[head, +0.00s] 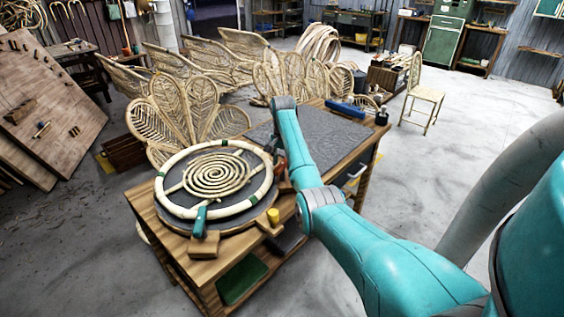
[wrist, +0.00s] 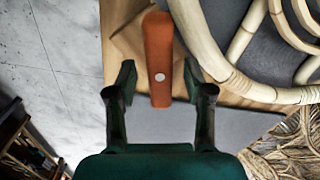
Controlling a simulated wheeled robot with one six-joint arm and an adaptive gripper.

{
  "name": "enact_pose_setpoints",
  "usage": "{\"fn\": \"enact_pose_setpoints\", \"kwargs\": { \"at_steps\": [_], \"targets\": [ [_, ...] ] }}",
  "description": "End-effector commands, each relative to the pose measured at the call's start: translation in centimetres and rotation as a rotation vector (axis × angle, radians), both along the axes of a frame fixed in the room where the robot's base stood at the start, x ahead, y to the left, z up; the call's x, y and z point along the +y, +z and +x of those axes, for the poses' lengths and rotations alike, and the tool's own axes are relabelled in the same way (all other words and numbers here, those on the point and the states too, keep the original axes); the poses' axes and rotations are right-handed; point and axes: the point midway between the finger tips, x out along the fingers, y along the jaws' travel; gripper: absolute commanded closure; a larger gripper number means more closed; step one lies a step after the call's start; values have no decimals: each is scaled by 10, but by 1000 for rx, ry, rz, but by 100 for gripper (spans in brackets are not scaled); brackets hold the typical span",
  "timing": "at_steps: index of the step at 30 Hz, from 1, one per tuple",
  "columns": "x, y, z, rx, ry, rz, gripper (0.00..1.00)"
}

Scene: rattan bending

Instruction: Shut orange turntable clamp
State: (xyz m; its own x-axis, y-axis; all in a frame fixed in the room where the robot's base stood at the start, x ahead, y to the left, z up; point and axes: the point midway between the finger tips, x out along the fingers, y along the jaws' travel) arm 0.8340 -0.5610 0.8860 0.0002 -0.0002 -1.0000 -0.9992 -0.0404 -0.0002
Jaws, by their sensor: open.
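The orange clamp handle (wrist: 158,48) stands out in the wrist view, a rounded orange bar with a pale round pin. My gripper (wrist: 160,80) is open, with one dark green finger on each side of the bar's near end. Small gaps show between the fingers and the bar, so it is not gripped. In the head view the turntable (head: 177,209) sits on the wooden workbench, with a pale rattan ring (head: 163,195) and spiral on it. My arm reaches over the turntable's right side, where the clamp and my gripper are mostly hidden.
A teal-handled clamp (head: 200,222) is at the turntable's front edge, and a yellow knob (head: 273,215) is at its front right. The bench's grey top (head: 335,133) is mostly clear, with a blue tool (head: 345,110) at the back. Rattan chair backs (head: 190,108) stand behind the bench.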

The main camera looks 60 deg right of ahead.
Motion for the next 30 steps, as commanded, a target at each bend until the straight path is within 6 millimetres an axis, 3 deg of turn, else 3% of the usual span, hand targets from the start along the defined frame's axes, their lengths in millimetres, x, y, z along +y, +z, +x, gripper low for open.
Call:
{"fn": "enact_pose_setpoints", "kwargs": {
  "at_steps": [2,8,9,20,30],
  "targets": [
    [0,0,0,0,0,0,48],
    [0,0,0,0,0,0,98],
    [0,0,0,0,0,0,100],
    [0,0,0,0,-42,0,100],
    [0,0,0,0,-270,1,100]
  ]
}}
